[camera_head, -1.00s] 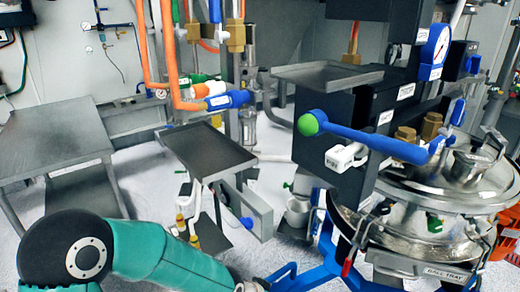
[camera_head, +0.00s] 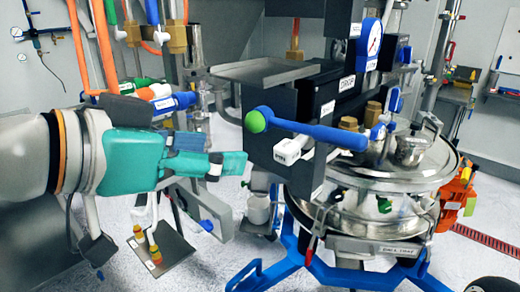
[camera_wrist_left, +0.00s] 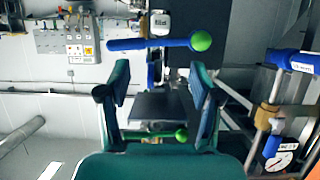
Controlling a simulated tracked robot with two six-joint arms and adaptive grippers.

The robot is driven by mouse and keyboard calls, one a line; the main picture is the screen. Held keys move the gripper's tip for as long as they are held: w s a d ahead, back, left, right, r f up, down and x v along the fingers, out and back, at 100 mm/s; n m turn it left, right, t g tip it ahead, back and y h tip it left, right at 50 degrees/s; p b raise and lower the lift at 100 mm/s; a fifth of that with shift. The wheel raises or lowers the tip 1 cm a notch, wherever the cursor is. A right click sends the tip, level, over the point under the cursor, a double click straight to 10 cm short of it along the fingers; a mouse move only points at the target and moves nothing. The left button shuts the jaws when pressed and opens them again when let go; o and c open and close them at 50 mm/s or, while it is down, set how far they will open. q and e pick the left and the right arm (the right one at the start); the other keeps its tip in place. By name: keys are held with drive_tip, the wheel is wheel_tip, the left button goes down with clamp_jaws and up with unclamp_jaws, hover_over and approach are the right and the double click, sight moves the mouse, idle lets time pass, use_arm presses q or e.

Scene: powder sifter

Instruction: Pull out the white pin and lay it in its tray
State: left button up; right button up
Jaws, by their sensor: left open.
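The white pin (camera_head: 287,152), a pale block with a small label, sticks out of the dark sifter housing just below the blue lever in the head view. It seems to show above the lever in the wrist view (camera_wrist_left: 161,23), which looks upside down. My left gripper (camera_head: 232,165) is left of the pin and slightly lower, apart from it. Its teal fingers are spread and empty in the left wrist view (camera_wrist_left: 158,95). A flat grey tray (camera_head: 245,72) is on the upper left of the housing; I cannot tell whether it is the pin's tray. My right gripper is not in view.
The blue lever (camera_head: 315,131) with a green ball end (camera_head: 256,121) hangs close above the pin. The steel sifter vessel (camera_head: 370,215) stands right on a blue frame. Pipes with blue and orange handles (camera_head: 165,102) are behind my left arm.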

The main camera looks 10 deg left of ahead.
sight(280, 158)
use_arm(q)
drive_tip(key=p+x, duration=0.2)
drive_tip(key=x, duration=1.4)
drive_tip(key=shift+f, duration=0.1)
clamp_jaws()
drive_tip(key=shift+s, duration=0.1)
drive_tip(key=shift+s+a+b, duration=0.65)
drive_tip(key=shift+s+a, duration=0.15)
drive_tip(key=shift+s, duration=0.15)
drive_tip(key=shift+s+a+b, duration=0.4)
drive_tip(key=shift+s+a, duration=0.2)
drive_tip(key=shift+s, duration=0.15)
drive_tip(key=shift+s+a+b, duration=0.35)
drive_tip(key=shift+s+a, duration=0.2)
drive_tip(key=shift+s, duration=0.25)
drive_tip(key=shift+s+a+b, duration=0.4)
drive_tip(key=shift+s+a, duration=0.4)
drive_tip(key=shift+s, duration=0.35)
idle(0.6)
drive_tip(key=shift+s+a+b, duration=0.35)
drive_tip(key=shift+s+a, duration=0.5)
drive_tip(key=shift+s, duration=0.3)
drive_tip(key=shift+s+a+b, duration=0.35)
drive_tip(key=shift+s+a, duration=0.5)
drive_tip(key=shift+s, duration=0.35)
